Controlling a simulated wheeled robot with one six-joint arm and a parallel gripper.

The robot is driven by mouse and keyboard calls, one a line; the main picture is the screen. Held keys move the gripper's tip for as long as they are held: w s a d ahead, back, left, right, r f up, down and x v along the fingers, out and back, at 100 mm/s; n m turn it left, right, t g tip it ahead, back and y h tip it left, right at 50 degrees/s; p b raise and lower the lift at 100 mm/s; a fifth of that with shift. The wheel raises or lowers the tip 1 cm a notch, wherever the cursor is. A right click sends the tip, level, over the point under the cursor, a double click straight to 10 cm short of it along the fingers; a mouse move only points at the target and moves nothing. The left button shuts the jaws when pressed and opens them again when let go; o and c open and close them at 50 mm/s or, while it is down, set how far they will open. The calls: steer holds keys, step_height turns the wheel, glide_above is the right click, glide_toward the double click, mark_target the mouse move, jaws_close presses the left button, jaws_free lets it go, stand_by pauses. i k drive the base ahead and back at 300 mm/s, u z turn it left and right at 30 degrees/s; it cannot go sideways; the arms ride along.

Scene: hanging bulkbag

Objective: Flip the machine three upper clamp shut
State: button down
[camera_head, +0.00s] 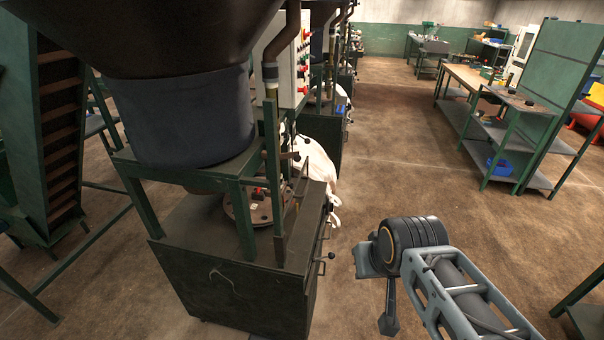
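A dark machine cabinet (235,275) with a green frame and a large dark hopper drum (185,115) stands at the left and centre. A round plate with small fittings (252,207) sits on its top, partly behind the frame posts. White bag cloth (318,170) hangs behind the cabinet's right side. I cannot make out which machine is number three, nor an upper clamp or its position. My arm reaches in from the lower right, apart from the cabinet. Its end (388,325) points down over the floor; the fingers are too unclear to tell open from shut.
A control panel (290,62) with coloured buttons stands behind the hopper. A green conveyor (45,130) is at the far left. Shelving (505,150) and a workbench (466,78) stand at the right. The brown floor (400,150) between is clear.

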mark_target(296, 155)
steer(key=z, duration=0.4)
steer(key=k, duration=0.1)
steer(key=u, duration=1.6)
steer(key=i, duration=0.55)
steer(key=z, duration=0.35)
